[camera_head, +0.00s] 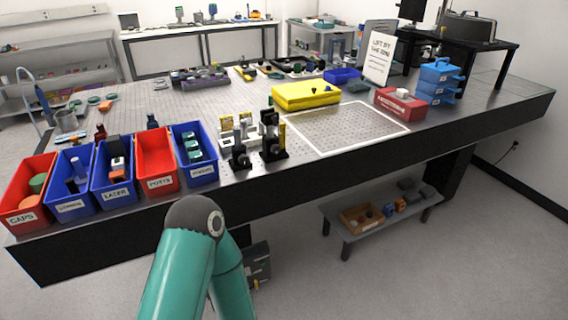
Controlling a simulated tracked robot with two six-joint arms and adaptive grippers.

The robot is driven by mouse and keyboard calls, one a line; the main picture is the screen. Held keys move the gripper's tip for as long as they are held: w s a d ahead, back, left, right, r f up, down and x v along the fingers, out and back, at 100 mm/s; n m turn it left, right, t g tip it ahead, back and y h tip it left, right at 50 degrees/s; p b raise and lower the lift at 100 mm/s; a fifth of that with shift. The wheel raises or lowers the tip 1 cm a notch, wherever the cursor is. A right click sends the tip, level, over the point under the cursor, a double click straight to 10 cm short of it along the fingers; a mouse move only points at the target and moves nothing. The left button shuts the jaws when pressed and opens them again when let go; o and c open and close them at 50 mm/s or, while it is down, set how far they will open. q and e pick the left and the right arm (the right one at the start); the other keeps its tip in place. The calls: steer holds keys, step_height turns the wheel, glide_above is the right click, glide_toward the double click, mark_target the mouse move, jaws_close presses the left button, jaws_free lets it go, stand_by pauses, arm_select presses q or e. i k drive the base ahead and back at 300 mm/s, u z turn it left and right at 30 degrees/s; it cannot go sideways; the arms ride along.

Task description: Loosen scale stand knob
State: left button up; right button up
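Two small black stands stand at the front edge of the optical table (222,96), right of the bins. The taller stand (270,135) has a dark round part near its foot. The shorter stand (240,150) is beside it on the left, in front of a pale block (238,132). I cannot tell which of them is the scale stand, and no knob shows clearly enough to name. A teal arm link of mine rises from the bottom, below the table's front edge. Neither gripper shows.
Red and blue labelled bins (72,183) line the front left edge. A white-outlined area (350,128) right of the stands is bare. A low shelf (375,232) stands under the table.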

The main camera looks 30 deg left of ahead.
mark_target(275, 148)
steer(key=u, duration=0.2)
steer(key=i, duration=0.85)
steer(key=z, duration=0.1)
